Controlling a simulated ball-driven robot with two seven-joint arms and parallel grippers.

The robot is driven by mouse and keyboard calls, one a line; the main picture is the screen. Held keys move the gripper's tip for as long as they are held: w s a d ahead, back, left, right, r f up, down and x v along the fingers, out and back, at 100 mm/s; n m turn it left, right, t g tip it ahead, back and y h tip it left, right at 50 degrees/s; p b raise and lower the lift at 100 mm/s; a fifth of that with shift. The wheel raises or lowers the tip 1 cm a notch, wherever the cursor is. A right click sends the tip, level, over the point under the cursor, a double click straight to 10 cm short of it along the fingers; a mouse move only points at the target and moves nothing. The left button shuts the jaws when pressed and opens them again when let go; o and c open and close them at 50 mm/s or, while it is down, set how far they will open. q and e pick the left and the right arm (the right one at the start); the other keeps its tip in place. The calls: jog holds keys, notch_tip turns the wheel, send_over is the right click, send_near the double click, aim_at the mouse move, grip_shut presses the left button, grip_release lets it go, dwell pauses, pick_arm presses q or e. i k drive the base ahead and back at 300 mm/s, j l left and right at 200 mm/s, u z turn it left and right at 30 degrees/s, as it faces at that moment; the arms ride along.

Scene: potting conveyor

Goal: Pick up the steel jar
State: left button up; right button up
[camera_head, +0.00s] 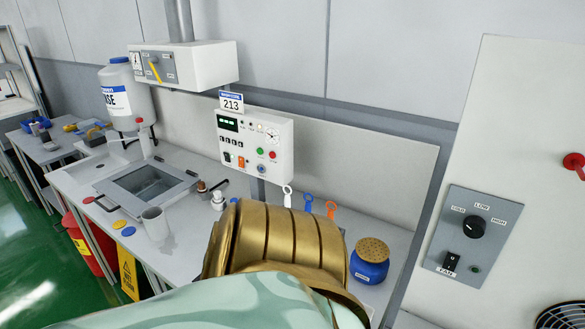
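A plain light-grey cylindrical vessel (155,223) stands upright on the bench (185,258), in front of the sink. It could be the steel jar, but I cannot confirm its material. A blue jar (369,268) with a perforated tan lid stands farther right on the bench; it does not look like steel. A large gold ribbed part with a pale green patterned part, apparently my own arm, fills the lower middle and hides part of the bench. Neither gripper's fingers show.
A sink (148,184) is set in the bench, with a yellow disc (120,224) and a blue disc (128,231) nearby. Small bottles (218,201) stand right of it. A control box (256,146) is behind, and a fan switch panel (474,236) is at right.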

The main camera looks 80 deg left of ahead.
aim_at(155, 233)
jog(key=i+u, duration=0.1)
jog(key=u, duration=1.8)
